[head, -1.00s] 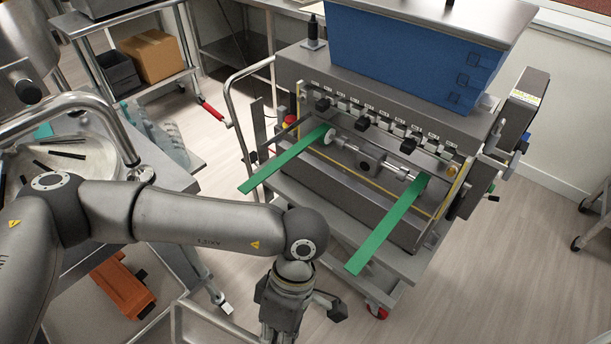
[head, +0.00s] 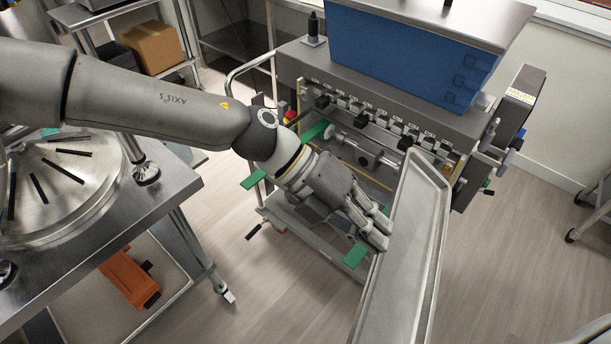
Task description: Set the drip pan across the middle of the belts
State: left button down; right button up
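The drip pan (head: 412,235) is a long, shallow grey metal tray with a raised rim. It is up in the air in front of the depositor, its length running from the machine toward the bottom edge, where its near end is cut off. My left gripper (head: 382,228) has its fingers closed at the pan's left long rim. Two green belts stick out from the machine; the left belt (head: 254,180) and the right belt (head: 355,256) show only in part, behind my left arm and the pan. My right gripper is out of view.
The depositor with its blue hopper (head: 405,55) stands on a wheeled cart behind the pan. A steel table (head: 165,185) with a round slotted plate is at left, an orange object (head: 128,277) below it.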

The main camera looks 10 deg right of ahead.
pick_arm(q)
jog(key=w+f+n+t+h+p, duration=0.1)
jog(key=w+n+t+h+p, duration=0.3)
jog(key=w+n+t, duration=0.9)
jog(key=w+a+f+t+b, duration=0.2)
jog(key=w+a+f, duration=0.1)
jog(key=f, duration=0.5)
jog(key=w+a+f+n+t+h+b, duration=0.1)
jog(key=w+a+f+t+b, duration=0.1)
jog(key=w+f, duration=0.3)
notch_tip(320, 180, down, 4)
jog(key=shift+a+f+n+b, duration=0.1)
jog(key=shift+a+n+b, duration=0.2)
jog(key=shift+a+b, duration=0.4)
jog(key=shift+s+d+f+b, duration=0.1)
jog(key=shift+d+f+b, duration=0.05)
jog(key=shift+f+b, duration=0.7)
jog(key=shift+s+f, duration=0.1)
jog(key=shift+f, duration=0.3)
jog(key=c, duration=1.6)
grip_release()
jog(key=shift+o, duration=0.2)
